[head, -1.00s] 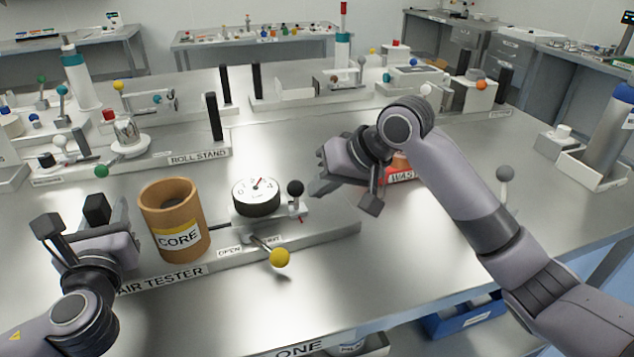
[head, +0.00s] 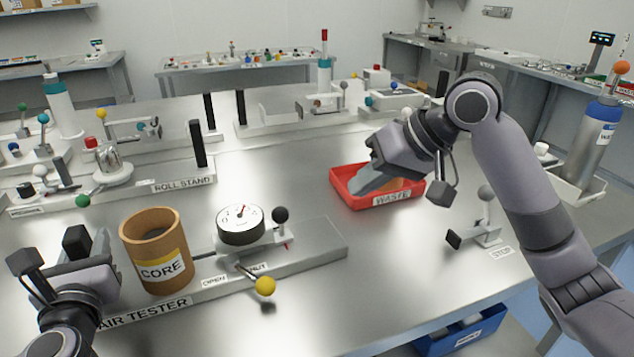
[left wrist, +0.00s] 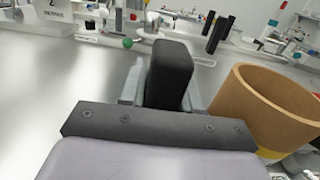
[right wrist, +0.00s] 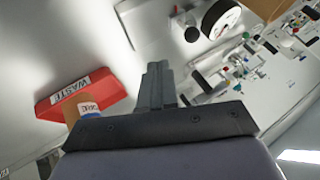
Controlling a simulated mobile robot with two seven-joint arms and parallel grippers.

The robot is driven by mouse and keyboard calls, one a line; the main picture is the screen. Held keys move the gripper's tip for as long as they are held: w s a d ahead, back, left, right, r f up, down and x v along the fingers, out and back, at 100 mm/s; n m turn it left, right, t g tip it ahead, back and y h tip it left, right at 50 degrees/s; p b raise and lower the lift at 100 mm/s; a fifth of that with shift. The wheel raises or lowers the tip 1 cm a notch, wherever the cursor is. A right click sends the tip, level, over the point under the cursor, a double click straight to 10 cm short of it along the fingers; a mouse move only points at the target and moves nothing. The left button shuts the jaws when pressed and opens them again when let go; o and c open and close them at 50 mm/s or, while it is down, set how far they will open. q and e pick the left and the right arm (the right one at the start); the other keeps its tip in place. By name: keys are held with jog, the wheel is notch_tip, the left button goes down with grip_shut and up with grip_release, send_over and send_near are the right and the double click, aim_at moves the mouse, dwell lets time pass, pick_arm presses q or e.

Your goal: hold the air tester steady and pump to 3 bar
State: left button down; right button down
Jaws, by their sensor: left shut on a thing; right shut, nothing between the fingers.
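The air tester (head: 310,255) is a long metal base near the table's front. It carries a cardboard core (head: 140,240), a round white gauge (head: 240,222), a black-knobbed lever (head: 281,215) and a yellow-knobbed lever (head: 265,286) by the OPEN and SHUT labels. The gauge needle points up, slightly right; its exact reading is too small to tell.
The red waste tray (head: 350,203) holds a cardboard piece, also visible in the right wrist view. A grey-knobbed STOP fixture (head: 486,222) stands right of it. The roll stand (head: 150,185) and other fixtures fill the back. Bare table lies between tester and tray.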

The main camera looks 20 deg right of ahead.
jog(key=c, duration=1.1)
grip_release()
jog(key=shift+w+a, duration=0.1)
jog(key=o, duration=0.3)
jog(key=shift+w+a+n, duration=0.1)
jog(key=shift+a+n, duration=0.2)
jog(key=shift+n, duration=0.1)
jog(key=n+g+h, duration=0.4)
jog(key=n+h, duration=0.1)
jog(key=n, duration=1.5)
send_near(279, 210)
jog(key=f, duration=0.3)
jog(key=w+f, duration=0.1)
jog(key=f, duration=0.5)
jog(key=shift+w+a+f, duration=0.1)
jog(key=shift+w+f, duration=0.2)
